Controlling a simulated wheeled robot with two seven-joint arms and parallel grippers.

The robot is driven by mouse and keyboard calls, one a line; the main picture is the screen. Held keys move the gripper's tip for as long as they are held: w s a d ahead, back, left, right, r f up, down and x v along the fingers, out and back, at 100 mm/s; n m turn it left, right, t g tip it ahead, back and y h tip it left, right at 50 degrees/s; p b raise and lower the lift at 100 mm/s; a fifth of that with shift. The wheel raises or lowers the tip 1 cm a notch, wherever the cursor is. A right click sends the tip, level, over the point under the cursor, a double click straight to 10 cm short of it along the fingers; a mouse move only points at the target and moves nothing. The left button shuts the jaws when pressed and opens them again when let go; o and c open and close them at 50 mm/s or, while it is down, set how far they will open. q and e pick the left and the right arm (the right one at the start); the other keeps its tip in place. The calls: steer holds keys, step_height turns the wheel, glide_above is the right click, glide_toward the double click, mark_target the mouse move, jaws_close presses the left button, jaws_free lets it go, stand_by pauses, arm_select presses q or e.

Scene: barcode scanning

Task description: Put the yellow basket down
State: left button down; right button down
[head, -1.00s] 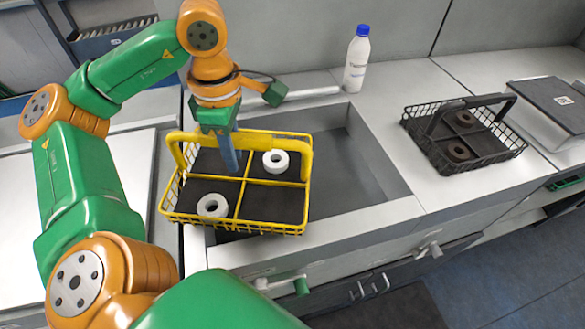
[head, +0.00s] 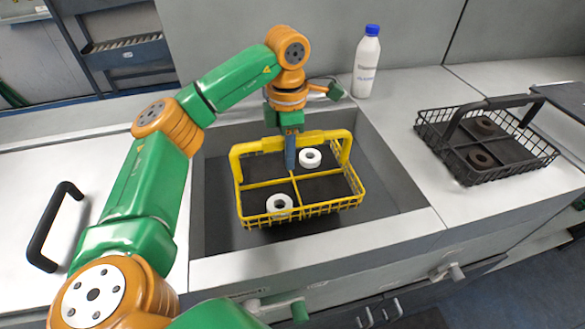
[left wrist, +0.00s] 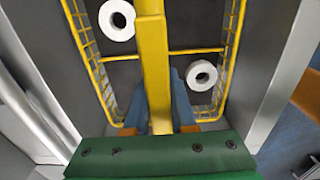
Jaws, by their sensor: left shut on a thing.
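The yellow basket (head: 356,198) is a wire basket with a divided dark floor and an upright handle. It holds two white rings, one in the far right compartment (head: 310,158) and one in the near left compartment (head: 280,206). My left gripper (head: 290,160) is above the basket, shut on its handle. The left wrist view shows the handle bar (left wrist: 153,70) running between the blue fingers. The basket is over the grey sink basin (head: 400,180); I cannot tell whether its bottom touches anything. My right gripper is not in view.
A black wire basket (head: 545,158) with two dark rings stands on the counter at the right. A white bottle with a blue cap (head: 366,65) stands behind the basin. The counter left of the basin (head: 110,170) is mostly bare, with a black handle (head: 45,235).

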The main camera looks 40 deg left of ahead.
mark_target(292, 176)
arm_select(q)
steer(key=f, duration=0.1)
steer(key=w+f, duration=0.1)
steer(key=f, duration=0.1)
steer(key=shift+d+f, duration=0.1)
steer(key=shift+f, duration=0.5)
steer(key=shift+f, duration=0.15)
steer(key=c, duration=0.8)
jaws_free()
steer(key=shift+o, duration=0.2)
step_height(292, 176, up, 12)
steer(key=p, duration=0.3)
steer(key=shift+r, duration=0.25)
steer(key=shift+f, duration=0.1)
